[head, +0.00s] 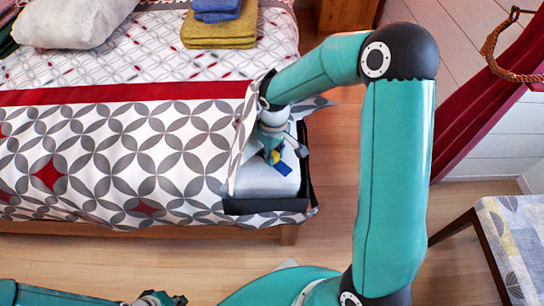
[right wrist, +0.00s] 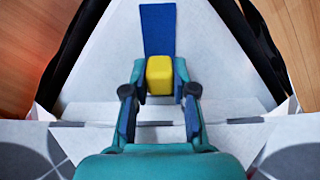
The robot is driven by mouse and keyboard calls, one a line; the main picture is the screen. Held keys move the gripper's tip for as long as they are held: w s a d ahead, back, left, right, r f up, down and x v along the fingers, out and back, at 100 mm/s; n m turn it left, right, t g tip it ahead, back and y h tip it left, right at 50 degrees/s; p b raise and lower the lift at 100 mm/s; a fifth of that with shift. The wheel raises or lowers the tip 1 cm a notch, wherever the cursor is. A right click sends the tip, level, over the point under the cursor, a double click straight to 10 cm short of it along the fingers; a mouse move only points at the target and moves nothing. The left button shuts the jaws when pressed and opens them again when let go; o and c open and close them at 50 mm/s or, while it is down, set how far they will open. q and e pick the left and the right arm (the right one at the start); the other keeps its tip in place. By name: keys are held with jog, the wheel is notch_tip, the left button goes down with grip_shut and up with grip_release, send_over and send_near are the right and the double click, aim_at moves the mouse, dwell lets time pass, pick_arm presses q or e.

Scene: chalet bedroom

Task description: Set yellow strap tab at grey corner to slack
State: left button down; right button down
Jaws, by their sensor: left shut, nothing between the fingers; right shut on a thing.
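The yellow strap tab (right wrist: 160,76) sits at the near end of a blue strap (right wrist: 158,30) on the pale bed corner (right wrist: 105,60). The strap also shows in the head view (head: 284,168), just below my right gripper. My right gripper (head: 274,154) is shut on the tab; in the right wrist view its fingers hold the tab's two sides. In the head view the gripper hides most of the tab. The corner has a dark grey edge (head: 262,206). My left gripper (head: 172,299) is shut and empty at the bottom edge, away from the bed.
A patterned cover (head: 110,150) is folded back beside the corner. A pillow (head: 75,20) and folded yellow (head: 220,30) and blue cloths (head: 216,8) lie farther back. A patterned seat (head: 515,235) stands at the right. Wooden floor (head: 325,215) is clear right of the bed.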

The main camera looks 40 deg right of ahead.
aim_at(274, 153)
jog(key=c, duration=0.9)
grip_release()
notch_tip(274, 153, up, 12)
